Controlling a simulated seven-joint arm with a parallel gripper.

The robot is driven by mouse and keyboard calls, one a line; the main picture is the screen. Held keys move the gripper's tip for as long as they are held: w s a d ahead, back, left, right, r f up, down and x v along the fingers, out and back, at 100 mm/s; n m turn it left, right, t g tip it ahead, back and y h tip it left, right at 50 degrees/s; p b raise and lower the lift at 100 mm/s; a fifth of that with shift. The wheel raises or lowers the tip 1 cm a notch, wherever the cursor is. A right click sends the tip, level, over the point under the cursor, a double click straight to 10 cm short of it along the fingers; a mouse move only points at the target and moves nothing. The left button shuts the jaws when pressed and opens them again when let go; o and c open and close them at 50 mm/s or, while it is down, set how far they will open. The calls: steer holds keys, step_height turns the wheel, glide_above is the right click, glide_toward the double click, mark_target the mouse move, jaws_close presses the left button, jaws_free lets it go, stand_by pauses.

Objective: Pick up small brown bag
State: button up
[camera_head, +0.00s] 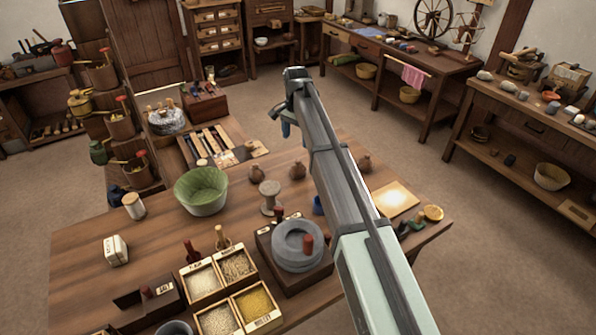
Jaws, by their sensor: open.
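Several small brown bags stand on the wooden table. One small brown bag (297,169) is right of the green bowl, and a smaller one (257,173) is just left of it. A third brown bag (365,162) shows at the right edge of my arm, near the table's far side. My gripper (281,121) hangs at the far end of my arm, higher in the picture than the bags and apart from them. It is small in view and looks empty and open. My arm hides part of the table's right half.
A green bowl (202,190), a wooden spool (270,196) and a stone quern (298,245) stand near the bags. Grain boxes (236,264) fill the table's front. A white block (116,250) and jar (134,205) are at left. Floor shows beyond the table.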

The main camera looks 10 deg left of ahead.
mark_target(298, 161)
step_height(298, 161, down, 9)
steer(key=m, duration=0.4)
steer(key=shift+r, duration=0.2)
steer(key=shift+w+d+f, duration=0.1)
steer(key=shift+d+f, duration=0.05)
steer(key=shift+f, duration=1.2)
steer(key=shift+w+d+f, duration=0.1)
steer(key=shift+d+f, duration=0.05)
steer(key=shift+f, duration=1.15)
steer(key=shift+c, duration=0.4)
steer(key=c, duration=1.1)
